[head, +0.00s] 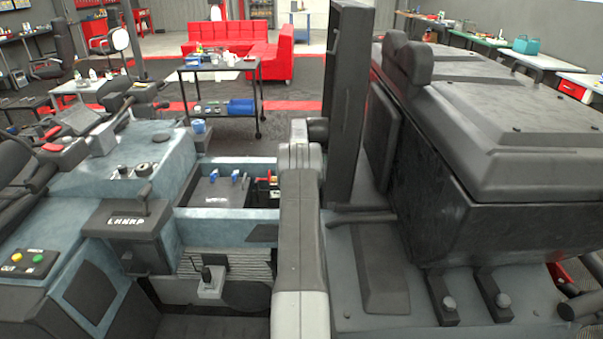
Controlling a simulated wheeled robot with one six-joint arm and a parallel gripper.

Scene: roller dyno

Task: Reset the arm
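A grey arm link, which looks like mine, runs from the bottom middle of the head view up to a dark joint near the centre. Its far end and my gripper cannot be made out, so I cannot see whether the gripper is open or holding anything. The link passes between a blue-grey console (150,155) on the left and a large dark machine housing (480,160) on the right. A tall dark upright panel (346,100) stands just beyond the joint, close to it in the picture.
A lever labelled LMNRP (143,205) and a small stick (208,278) rise from the console side. A button box (27,262) sits at lower left. A wheeled cart (222,66) and a red sofa (225,35) stand behind. Open floor lies around the cart.

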